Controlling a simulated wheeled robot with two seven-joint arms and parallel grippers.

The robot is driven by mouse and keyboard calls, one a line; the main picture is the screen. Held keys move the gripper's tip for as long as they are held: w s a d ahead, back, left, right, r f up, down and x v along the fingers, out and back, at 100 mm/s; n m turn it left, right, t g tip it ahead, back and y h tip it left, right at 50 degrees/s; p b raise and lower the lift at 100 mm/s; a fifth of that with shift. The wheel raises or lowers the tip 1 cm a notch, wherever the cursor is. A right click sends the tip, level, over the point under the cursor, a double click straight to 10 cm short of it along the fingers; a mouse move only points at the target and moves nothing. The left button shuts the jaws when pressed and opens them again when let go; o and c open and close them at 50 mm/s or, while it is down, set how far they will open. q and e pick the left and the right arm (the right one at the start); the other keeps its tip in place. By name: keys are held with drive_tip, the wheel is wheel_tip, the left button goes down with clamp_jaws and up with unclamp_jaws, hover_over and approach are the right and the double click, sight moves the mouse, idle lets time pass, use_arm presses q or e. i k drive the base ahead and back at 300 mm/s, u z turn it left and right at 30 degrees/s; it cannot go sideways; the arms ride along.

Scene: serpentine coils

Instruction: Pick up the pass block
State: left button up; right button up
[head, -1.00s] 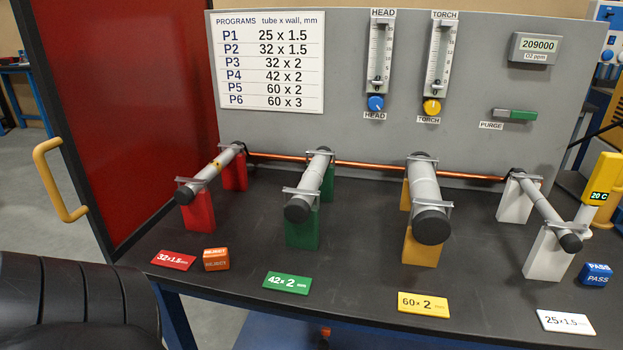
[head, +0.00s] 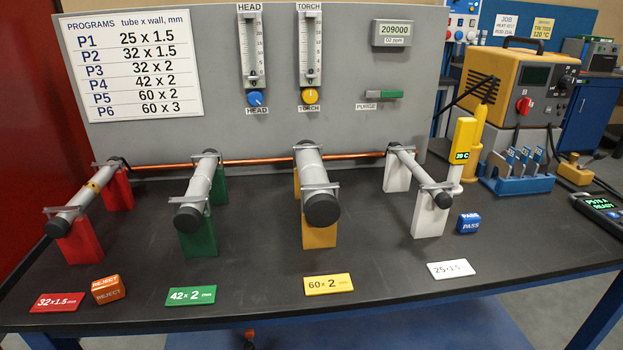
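The pass block (head: 469,223) is a small blue block marked "PASS" on its top and front faces. It sits on the dark table, just right of the white tube support (head: 430,213) and behind the white 25 x 1.5 label (head: 451,269). Nothing covers it in the head view. Neither of my grippers is in view.
An orange reject block (head: 108,289) sits at the table's front left. A yellow probe (head: 464,142) reading 20 C stands behind the pass block. A blue holder (head: 517,182) and a handheld meter (head: 599,211) are to the right. The table right of the pass block is clear.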

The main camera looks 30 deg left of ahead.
sight(469, 223)
drive_tip(key=z, duration=1.8)
drive_tip(key=i, duration=1.9)
drive_tip(key=u, duration=1.9)
